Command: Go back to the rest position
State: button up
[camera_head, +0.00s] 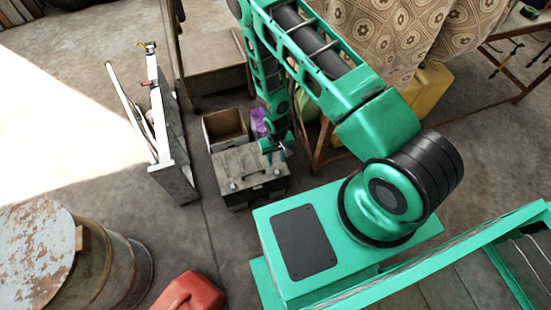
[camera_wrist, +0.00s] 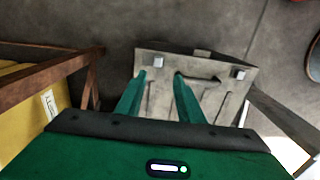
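My gripper (camera_head: 273,150) hangs at the end of my green arm, at or just above the back edge of a grey toolbox (camera_head: 237,184) in the head view. In the wrist view my gripper (camera_wrist: 161,75) shows two green fingers standing apart, with nothing held between them. The toolbox (camera_wrist: 160,62) lies beyond the fingertips there, with its latches and dark handle in sight. Whether the fingers touch it I cannot tell.
An open wooden box (camera_head: 225,128) and a purple item (camera_head: 259,123) stand behind the toolbox. A white panel stand (camera_head: 172,180) is to the left. A rusty barrel (camera_head: 125,270) and red can (camera_head: 190,292) are in front. A cloth-covered table (camera_head: 395,40) stands at the right.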

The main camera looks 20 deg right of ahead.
jog(key=w+r+t, duration=0.1)
jog(key=w+r, duration=0.3)
jog(key=r, duration=0.7)
jog(key=w+r, duration=0.4)
jog(key=r, duration=0.7)
jog(key=s+d+r+t, duration=0.1)
jog(key=s+d+r, duration=0.1)
jog(key=r, duration=0.8)
jog(key=s+d+r+t, duration=0.1)
jog(key=s+d+r, duration=0.15)
jog(key=r, duration=0.65)
jog(key=s+d+r+t, duration=0.1)
jog(key=s+d+r, duration=0.15)
jog(key=r, duration=0.75)
jog(key=s+d+r, duration=0.2)
jog(key=s+r, duration=0.5)
jog(key=s, duration=0.1)
jog(key=s+d+f+m+g, duration=0.1)
jog(key=s+d+m+g, duration=0.1)
jog(key=s+d, duration=0.3)
jog(key=s+d+f+m+g, duration=0.1)
jog(key=s+d+m, duration=0.3)
jog(key=s, duration=0.7)
jog(key=shift+s+d+g, duration=0.2)
jog(key=shift+d+g, duration=0.4)
jog(key=shift+d, duration=0.55)
